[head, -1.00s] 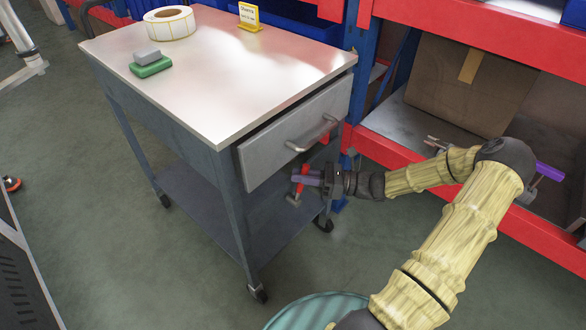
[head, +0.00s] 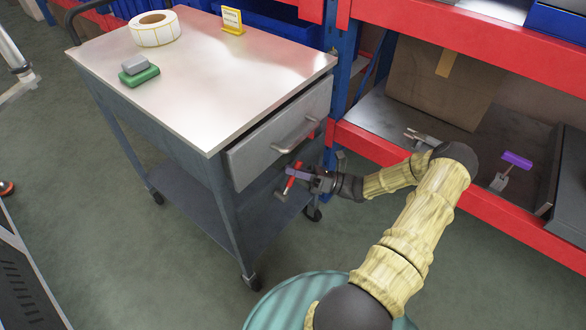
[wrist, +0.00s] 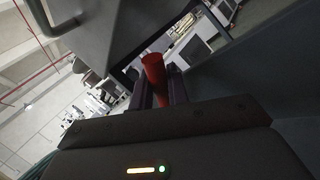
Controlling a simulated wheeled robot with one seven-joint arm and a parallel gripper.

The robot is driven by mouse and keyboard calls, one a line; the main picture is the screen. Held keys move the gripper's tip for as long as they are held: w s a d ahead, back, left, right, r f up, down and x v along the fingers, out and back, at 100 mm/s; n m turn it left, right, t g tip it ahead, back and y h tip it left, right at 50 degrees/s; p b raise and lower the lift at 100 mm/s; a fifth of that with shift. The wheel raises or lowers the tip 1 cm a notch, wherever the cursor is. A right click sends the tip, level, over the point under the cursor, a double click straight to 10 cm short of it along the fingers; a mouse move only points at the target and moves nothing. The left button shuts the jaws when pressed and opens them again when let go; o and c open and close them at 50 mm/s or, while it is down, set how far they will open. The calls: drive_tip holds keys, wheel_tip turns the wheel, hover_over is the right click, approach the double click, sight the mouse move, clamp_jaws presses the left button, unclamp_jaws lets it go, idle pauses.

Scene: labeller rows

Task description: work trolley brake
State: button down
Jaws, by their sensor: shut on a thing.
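The work trolley (head: 205,80) is a grey cart with a pale top, a lower shelf and black castors. A red brake lever (head: 292,180) shows low at its right end, below the drawer. My gripper (head: 298,174) is shut on the lever, reaching in from the right. In the wrist view the red lever (wrist: 154,72) stands between the two dark fingers of my gripper (wrist: 155,92). The lever's lower end and its mount are too small to make out clearly.
The trolley's drawer (head: 272,135) with its bar handle sits just above my gripper. A label roll (head: 154,30), a green-and-grey block (head: 139,73) and a yellow sign (head: 232,20) are on top. A red-and-blue rack (head: 440,190) stands close on the right.

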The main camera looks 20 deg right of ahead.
drive_tip(key=shift+f, duration=0.1)
idle(0.3)
drive_tip(key=c, duration=1.4)
unclamp_jaws()
